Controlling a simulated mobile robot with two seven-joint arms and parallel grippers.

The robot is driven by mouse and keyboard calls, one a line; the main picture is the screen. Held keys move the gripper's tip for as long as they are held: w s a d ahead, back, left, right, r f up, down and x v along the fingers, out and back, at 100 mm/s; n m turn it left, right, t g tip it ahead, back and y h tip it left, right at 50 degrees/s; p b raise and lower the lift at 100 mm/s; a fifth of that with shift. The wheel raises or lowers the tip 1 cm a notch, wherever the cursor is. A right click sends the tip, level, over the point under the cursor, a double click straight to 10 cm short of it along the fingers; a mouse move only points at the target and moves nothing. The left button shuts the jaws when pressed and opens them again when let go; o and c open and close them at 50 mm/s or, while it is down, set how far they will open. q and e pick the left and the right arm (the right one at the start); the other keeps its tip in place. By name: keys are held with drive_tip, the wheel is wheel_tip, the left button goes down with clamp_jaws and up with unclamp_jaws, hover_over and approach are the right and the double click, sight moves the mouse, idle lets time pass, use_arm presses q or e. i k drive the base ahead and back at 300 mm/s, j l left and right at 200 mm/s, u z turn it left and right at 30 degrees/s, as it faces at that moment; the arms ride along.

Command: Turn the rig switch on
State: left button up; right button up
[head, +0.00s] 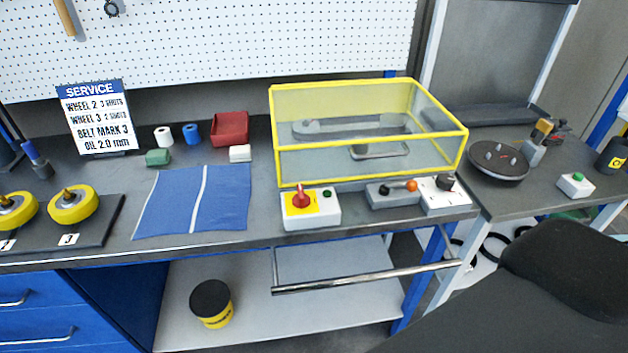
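A white control box (311,211) stands at the bench's front edge, before the yellow-framed clear guard (366,133). It carries a red rotary knob on a yellow plate (300,199) and a small green button (327,194). To its right are a grey box with an orange-tipped lever (391,193) and a white box with a black knob (445,196). No label shows which one is the rig switch; the red knob on yellow looks like a main switch. Its on or off position cannot be read. Neither gripper is in view.
Left on the bench are a blue cloth (193,203), yellow wheels (73,206), a service sign (96,117) and a red bin (230,128). A chrome rail (365,278) runs below the front edge. The right bench holds a round dark plate (498,163) and a green-button box (576,186).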

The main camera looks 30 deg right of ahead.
sight(301, 200)
drive_tip(key=i+l, duration=0.1)
drive_tip(key=l, duration=0.55)
drive_tip(key=i+l, duration=0.1)
drive_tip(key=l, duration=0.55)
drive_tip(key=i+l, duration=0.1)
drive_tip(key=l, duration=0.5)
